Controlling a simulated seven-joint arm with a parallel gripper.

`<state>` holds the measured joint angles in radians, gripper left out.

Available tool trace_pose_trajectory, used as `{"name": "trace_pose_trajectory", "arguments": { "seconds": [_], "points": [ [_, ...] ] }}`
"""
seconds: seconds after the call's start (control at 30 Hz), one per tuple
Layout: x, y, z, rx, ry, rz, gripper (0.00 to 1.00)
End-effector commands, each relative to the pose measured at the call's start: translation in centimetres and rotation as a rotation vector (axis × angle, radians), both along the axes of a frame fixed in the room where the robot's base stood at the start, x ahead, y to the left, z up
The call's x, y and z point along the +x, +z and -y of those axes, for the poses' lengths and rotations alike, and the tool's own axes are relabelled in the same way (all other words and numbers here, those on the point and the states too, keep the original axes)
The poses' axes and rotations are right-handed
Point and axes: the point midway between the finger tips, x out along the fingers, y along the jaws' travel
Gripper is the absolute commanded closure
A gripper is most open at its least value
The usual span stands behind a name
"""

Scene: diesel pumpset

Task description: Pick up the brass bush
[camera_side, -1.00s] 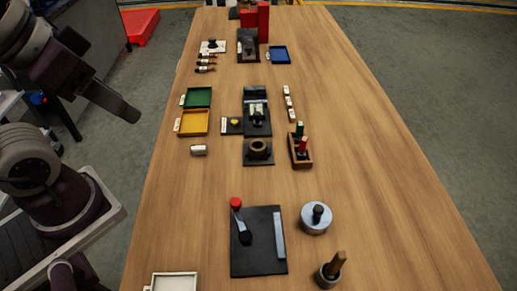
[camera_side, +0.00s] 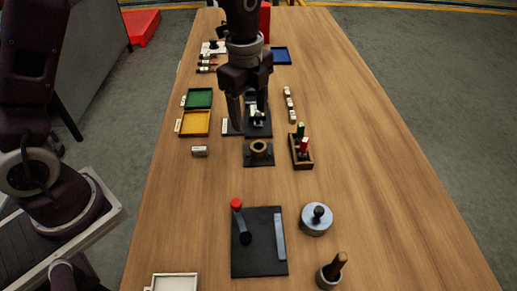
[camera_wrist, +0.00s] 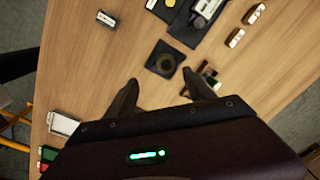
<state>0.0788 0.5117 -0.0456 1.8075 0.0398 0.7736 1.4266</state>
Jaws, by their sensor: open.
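The fingers (camera_wrist: 160,80) also show in the wrist view and do not touch the bush.
A wooden rack (camera_side: 302,160) with red and green handled pieces stands close right of the bush. Yellow (camera_side: 194,123) and green (camera_side: 199,97) trays lie to the left, with a small labelled block (camera_side: 199,151) nearer. A black plate with a red-knobbed lever (camera_side: 258,258) lies in front.

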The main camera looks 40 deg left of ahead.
Motion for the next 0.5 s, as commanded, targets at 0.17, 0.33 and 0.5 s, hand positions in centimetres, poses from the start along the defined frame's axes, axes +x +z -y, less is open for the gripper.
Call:
{"name": "trace_pose_trajectory", "arguments": {
  "seconds": [0.17, 0.33, 0.5],
  "points": [
    [1.3, -4.2, 0.7, 0.004, -0.165, -0.049, 0.37],
    [1.4, -6.5, 0.6, 0.005, -0.172, -0.054, 0.37],
    [1.9, -9.7, 0.5, 0.005, -0.171, -0.053, 0.37]
  ]
}}
